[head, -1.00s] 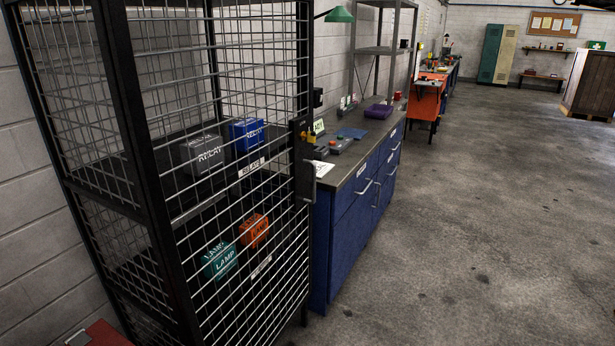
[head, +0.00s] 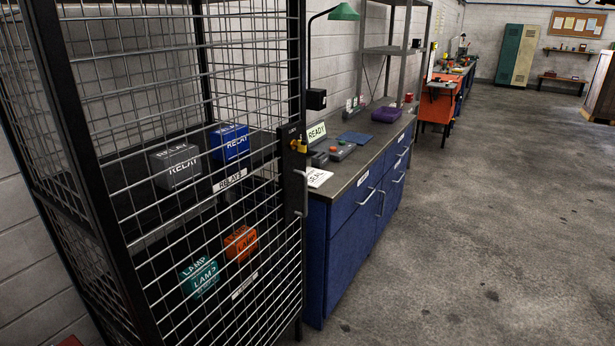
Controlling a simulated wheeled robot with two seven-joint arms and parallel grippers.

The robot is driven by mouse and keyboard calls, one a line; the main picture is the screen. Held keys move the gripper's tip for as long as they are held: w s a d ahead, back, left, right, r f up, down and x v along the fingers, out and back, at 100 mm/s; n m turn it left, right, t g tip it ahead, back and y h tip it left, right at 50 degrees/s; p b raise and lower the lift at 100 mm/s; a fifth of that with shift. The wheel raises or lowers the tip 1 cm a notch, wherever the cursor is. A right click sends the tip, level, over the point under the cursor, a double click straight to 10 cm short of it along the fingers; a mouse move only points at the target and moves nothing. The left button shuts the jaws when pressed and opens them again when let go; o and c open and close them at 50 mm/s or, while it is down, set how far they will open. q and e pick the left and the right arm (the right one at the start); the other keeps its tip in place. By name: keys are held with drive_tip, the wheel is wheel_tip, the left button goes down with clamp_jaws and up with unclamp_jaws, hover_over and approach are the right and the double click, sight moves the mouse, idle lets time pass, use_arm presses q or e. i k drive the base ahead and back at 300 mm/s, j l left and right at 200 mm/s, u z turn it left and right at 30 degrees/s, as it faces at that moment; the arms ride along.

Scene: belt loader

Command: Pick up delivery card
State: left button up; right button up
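No card that I can identify as the delivery card is readable in view. A white card with dark print (head: 317,177) lies flat on the near end of the blue cabinet's dark worktop (head: 357,153), just right of the cage; its text looks like "SEAL" but is not clear. A pale green sign reading "READY" (head: 316,132) stands behind it. Neither of my grippers is in view.
A black wire-mesh cage (head: 290,220) fills the left, with a yellow padlock (head: 297,146). Inside are a grey RELAY box (head: 175,166), a blue RELAY box (head: 230,142), and teal (head: 199,277) and orange (head: 241,244) LAMP boxes. The concrete floor (head: 470,220) at right is clear.

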sight(316, 178)
drive_tip(key=i+l+u, duration=0.4)
drive_tip(key=i+u, duration=0.15)
drive_tip(key=i+l+u, duration=0.8)
drive_tip(key=l, duration=0.35)
drive_tip(key=i+l+u, duration=0.3)
drive_tip(key=l, duration=0.2)
drive_tip(key=i+l+u, duration=0.1)
drive_tip(key=l+u, duration=0.15)
drive_tip(key=l, duration=0.2)
drive_tip(key=i+l+u, duration=0.1)
drive_tip(key=l+u, duration=0.2)
drive_tip(key=l, duration=0.2)
